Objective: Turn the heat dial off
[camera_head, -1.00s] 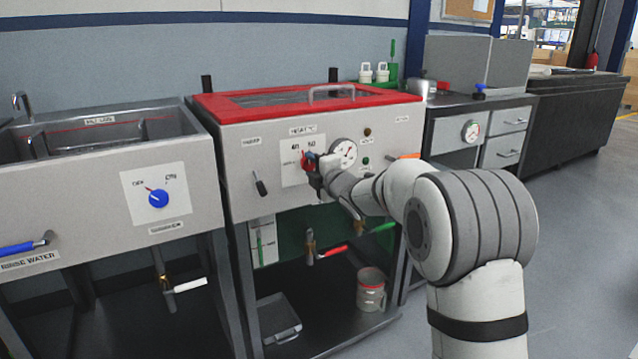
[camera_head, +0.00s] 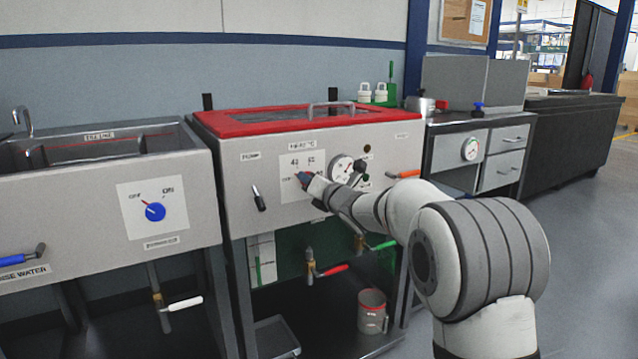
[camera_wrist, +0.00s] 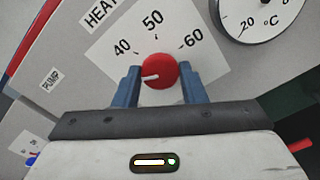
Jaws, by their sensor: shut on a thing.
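The heat dial (camera_wrist: 159,72) is a round red knob with a white pointer mark. It sits on a white scale plate (camera_wrist: 110,62) marked 40, 50 and 60. Its pointer points left, slightly down, below the 40 mark. My gripper (camera_wrist: 157,84) is shut on the dial, with one blue finger on each side. In the head view my gripper (camera_head: 307,181) is at the plate on the red-topped tank's front and covers most of the dial. A label left of the dial is too small to read surely; in the wrist view that spot is behind the left finger.
A round °C gauge (camera_wrist: 258,12) is right of the scale plate. A black lever (camera_head: 259,198) is to the left. An orange-handled lever (camera_head: 404,174) is at the right. The rinse tank with a blue dial (camera_head: 155,212) stands left. Red- and green-handled valves hang below.

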